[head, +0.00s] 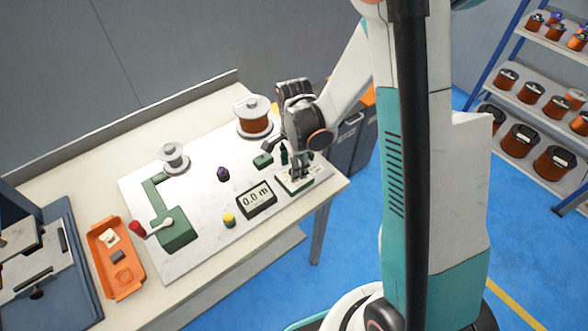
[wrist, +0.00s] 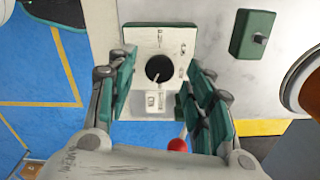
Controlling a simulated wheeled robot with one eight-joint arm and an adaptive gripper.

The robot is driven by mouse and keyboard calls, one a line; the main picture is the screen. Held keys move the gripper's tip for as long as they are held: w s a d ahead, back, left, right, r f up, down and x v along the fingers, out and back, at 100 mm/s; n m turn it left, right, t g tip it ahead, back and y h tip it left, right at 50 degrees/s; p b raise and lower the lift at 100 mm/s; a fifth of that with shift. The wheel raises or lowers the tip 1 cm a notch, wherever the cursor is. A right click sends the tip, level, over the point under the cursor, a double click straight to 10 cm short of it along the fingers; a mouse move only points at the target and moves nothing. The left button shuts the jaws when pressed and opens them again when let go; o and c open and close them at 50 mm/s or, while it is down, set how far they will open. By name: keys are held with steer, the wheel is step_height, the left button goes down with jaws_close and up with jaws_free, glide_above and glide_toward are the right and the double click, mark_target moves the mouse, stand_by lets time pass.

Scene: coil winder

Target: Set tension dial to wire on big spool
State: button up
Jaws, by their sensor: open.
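The tension dial (wrist: 159,68) is a round black knob with a pale pointer, on a light plate with small marks too small to read. In the wrist view its pointer is directed down and slightly left. My gripper (wrist: 160,78) is open, with a green-padded finger on either side of the dial, apart from it. In the head view my gripper (head: 297,174) hangs over the dial unit (head: 295,187) at the right end of the bench and hides the knob. The big spool (head: 254,122) carries copper-brown wire under a white flange, standing behind and left of my gripper.
A display (head: 257,199) reads 0.0 m. A small green box (wrist: 252,35) is beside the dial plate. A red ball (wrist: 178,145) shows near my fingers. A pale small spool (head: 174,158), winder crank (head: 160,227) and orange tray (head: 117,260) are farther left.

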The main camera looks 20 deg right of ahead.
steer(key=shift+f, duration=0.55)
steer(key=c, duration=1.1)
